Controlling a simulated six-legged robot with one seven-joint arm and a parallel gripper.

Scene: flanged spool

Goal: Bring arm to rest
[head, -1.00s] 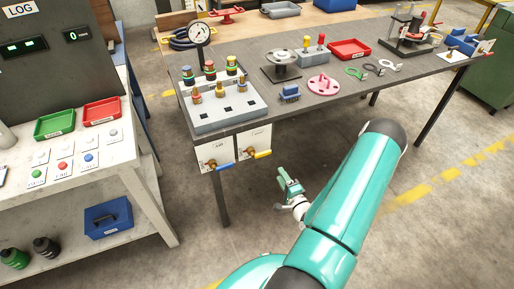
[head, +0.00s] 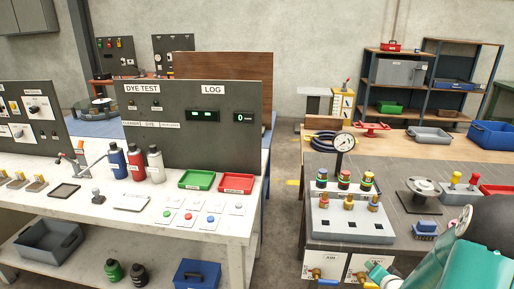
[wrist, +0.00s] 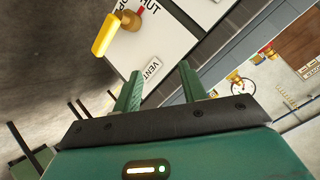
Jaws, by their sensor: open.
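My arm (head: 455,262) shows at the lower right of the head view, in front of the grey test bench. In the wrist view my gripper (wrist: 159,84) has its two green fingers apart with nothing between them. Beyond the fingers is a white panel (wrist: 158,45) marked VENT, with a yellow-handled valve (wrist: 105,35); I cannot tell any contact with it. In the head view a grey flanged piece (head: 420,188) stands on the bench, clear of my arm.
The bench bears a grey valve block (head: 345,222), a pressure gauge (head: 344,143) and a blue block (head: 426,228). A white bench (head: 130,212) with a dye test panel (head: 190,125) stands at left. Bare floor (head: 283,205) lies between the benches.

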